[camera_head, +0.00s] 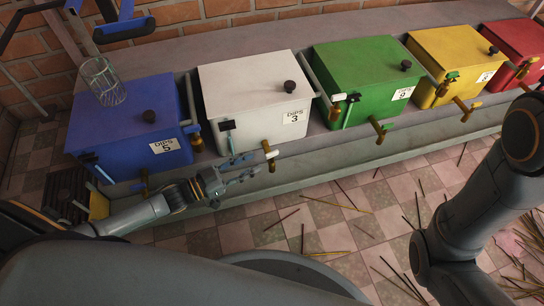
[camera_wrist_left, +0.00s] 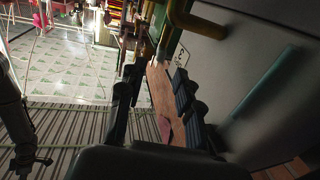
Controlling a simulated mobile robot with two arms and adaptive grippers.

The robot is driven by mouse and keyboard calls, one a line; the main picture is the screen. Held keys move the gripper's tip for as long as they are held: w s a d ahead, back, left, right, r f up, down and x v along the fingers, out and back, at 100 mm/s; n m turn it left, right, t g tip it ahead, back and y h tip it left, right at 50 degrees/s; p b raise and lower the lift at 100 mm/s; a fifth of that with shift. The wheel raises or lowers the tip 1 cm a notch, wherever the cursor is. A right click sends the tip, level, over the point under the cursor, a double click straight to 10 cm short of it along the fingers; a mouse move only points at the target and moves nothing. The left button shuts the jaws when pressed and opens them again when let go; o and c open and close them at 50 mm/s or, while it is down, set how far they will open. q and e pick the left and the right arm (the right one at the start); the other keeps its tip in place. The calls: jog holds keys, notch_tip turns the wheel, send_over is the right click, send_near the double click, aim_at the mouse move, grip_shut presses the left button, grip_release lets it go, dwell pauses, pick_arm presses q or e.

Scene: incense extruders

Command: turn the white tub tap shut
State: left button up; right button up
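The white tub (camera_head: 250,88), labelled DIPS 3, stands on the ledge between the blue and green tubs. Its brass tap (camera_head: 270,152), with a pale handle end, sticks out low on the front. My left gripper (camera_head: 243,172) is just left of and slightly below this tap, apart from it as far as I can tell. In the left wrist view its two dark fingers (camera_wrist_left: 155,95) are spread with a gap between them, and no held object shows. A brass pipe (camera_wrist_left: 185,22) lies beyond the fingertips. My right arm shows at the right, but its gripper is out of view.
The blue tub (camera_head: 130,125) carries a glass jar (camera_head: 103,82) and stands left. The green tub (camera_head: 362,75), yellow tub (camera_head: 452,60) and red tub (camera_head: 515,45) stand right, with similar taps. Sticks lie scattered on the tiled floor (camera_head: 330,210). The ledge (camera_head: 330,140) runs below the tubs.

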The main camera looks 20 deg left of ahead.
aim_at(272, 152)
pick_arm(q)
jog(key=b+x, duration=0.2)
jog(key=x, duration=0.4)
jog(key=shift+w+d+f+b, duration=0.15)
jog(key=shift+b, duration=0.2)
jog(key=shift+w+d, duration=0.45)
jog(key=shift+w, duration=0.1)
jog(key=shift+c, duration=0.4)
grip_shut()
